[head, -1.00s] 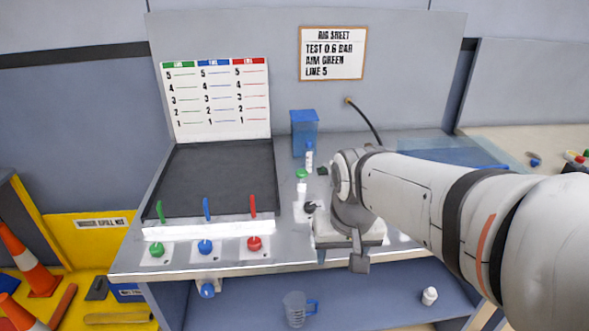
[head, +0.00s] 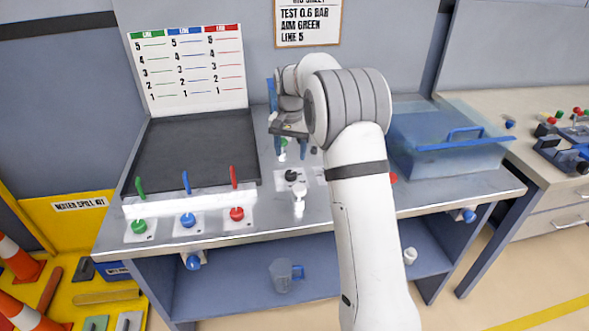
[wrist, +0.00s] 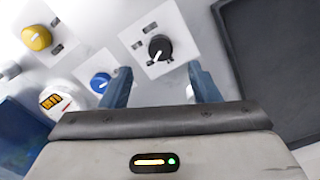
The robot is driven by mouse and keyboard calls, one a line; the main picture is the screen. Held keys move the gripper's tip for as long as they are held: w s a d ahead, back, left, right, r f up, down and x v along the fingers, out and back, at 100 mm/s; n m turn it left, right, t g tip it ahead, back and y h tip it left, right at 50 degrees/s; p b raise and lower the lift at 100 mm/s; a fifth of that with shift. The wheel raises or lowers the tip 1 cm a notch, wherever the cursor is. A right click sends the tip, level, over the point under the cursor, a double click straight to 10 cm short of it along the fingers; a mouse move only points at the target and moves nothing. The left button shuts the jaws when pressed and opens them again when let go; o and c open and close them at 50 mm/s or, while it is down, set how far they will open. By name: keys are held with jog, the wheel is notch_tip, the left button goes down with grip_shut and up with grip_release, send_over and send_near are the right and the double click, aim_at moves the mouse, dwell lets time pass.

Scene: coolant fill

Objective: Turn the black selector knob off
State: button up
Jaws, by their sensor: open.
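The black selector knob (head: 291,176) sits on a white plate on the grey bench top, right of the black panel. It also shows in the wrist view (wrist: 160,48), with a pale pointer line and small dark labels around it. My gripper (head: 291,150) is open and empty, pointing down above the bench, just behind the knob in the head view. In the wrist view its two blue fingers (wrist: 161,72) are spread, with the knob ahead of the gap between them. I see no contact with the knob. The label text is too small to read.
A blue knob (wrist: 100,82), a yellow knob (wrist: 37,38) and a round gauge (wrist: 58,102) are close by. A small white item (head: 299,199) stands in front of the knob. Green, blue and red knobs line the front left. A clear blue bin (head: 445,140) stands right.

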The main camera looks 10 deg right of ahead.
aim_at(291, 173)
notch_tip(291, 173, down, 8)
jog(key=shift+r, duration=0.15)
jog(key=shift+c, duration=0.5)
jog(key=c, duration=0.9)
jog(key=shift+o, duration=0.4)
jog(key=shift+d, duration=0.3)
jog(key=shift+a, duration=0.25)
jog(key=shift+c, duration=0.3)
